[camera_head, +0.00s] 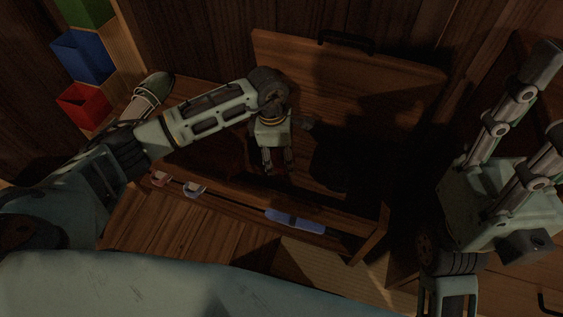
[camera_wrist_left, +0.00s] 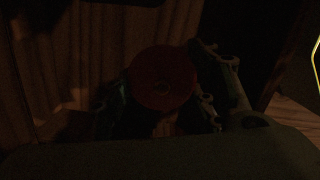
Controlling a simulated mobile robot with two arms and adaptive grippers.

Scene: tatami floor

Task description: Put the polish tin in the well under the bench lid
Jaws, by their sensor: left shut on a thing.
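The polish tin shows as a dark red disc (camera_wrist_left: 163,78) between my fingers in the left wrist view. My left gripper (camera_head: 278,168) is shut on it and points down over the bench well. In the head view the tin is almost hidden by the fingers. The bench lid (camera_head: 405,95) stands open, tilted back, with a dark handle at its top edge. The well (camera_head: 345,190) below it is in deep shadow, so its floor and contents cannot be made out. My right gripper (camera_head: 535,115) is raised at the right, its fingers apart and empty.
A shoe (camera_head: 152,92) lies on the bench's left end. Green (camera_head: 85,12), blue (camera_head: 82,55) and red (camera_head: 84,104) bins stand at the upper left. A blue strip (camera_head: 295,221) and small pink (camera_head: 159,178) and pale (camera_head: 194,189) pieces are on the bench front.

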